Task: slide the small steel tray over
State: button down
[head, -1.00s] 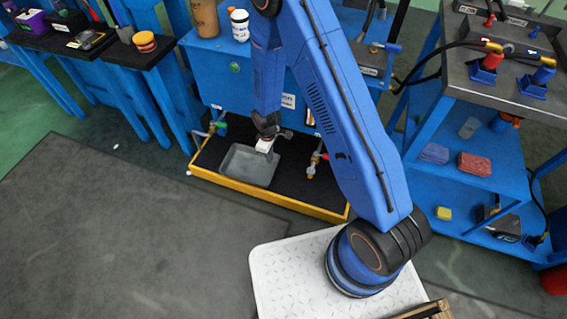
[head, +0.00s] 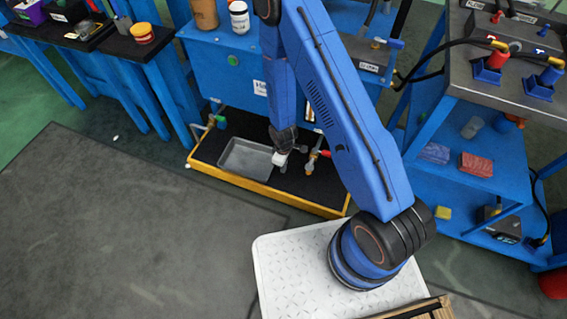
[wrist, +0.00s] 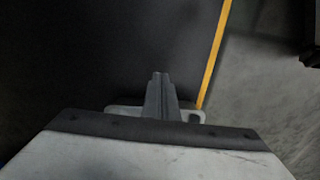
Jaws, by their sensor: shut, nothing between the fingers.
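The small steel tray (head: 240,170) is a shallow grey rectangular pan. In the head view it lies on the dark floor of the yellow-edged low shelf, toward its left part. My gripper (head: 279,159) is at the tray's right end, low over the shelf; whether it touches the tray I cannot tell. In the wrist view my gripper's fingers (wrist: 160,82) are together with nothing between them, over dark surface.
The yellow shelf edge (head: 270,195) runs along the front. Pipe fittings with a red handle (head: 312,160) stand right of my gripper, and another valve (head: 216,122) stands at the left. The blue cabinet (head: 225,65) rises behind.

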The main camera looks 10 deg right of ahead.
aim_at(249, 161)
notch_tip(249, 161, down, 2)
jog(key=shift+a+f, duration=0.1)
jog(key=shift+w+a, duration=0.75)
jog(key=shift+a, duration=0.3)
jog(key=shift+w+a, duration=0.4)
jog(key=shift+a, duration=0.1)
jog(key=w+a, duration=0.2)
jog(key=a, duration=0.2)
jog(key=w+a, duration=0.6)
jog(key=a, duration=0.1)
jog(key=shift+w+a, duration=0.15)
jog(key=shift+a, duration=0.2)
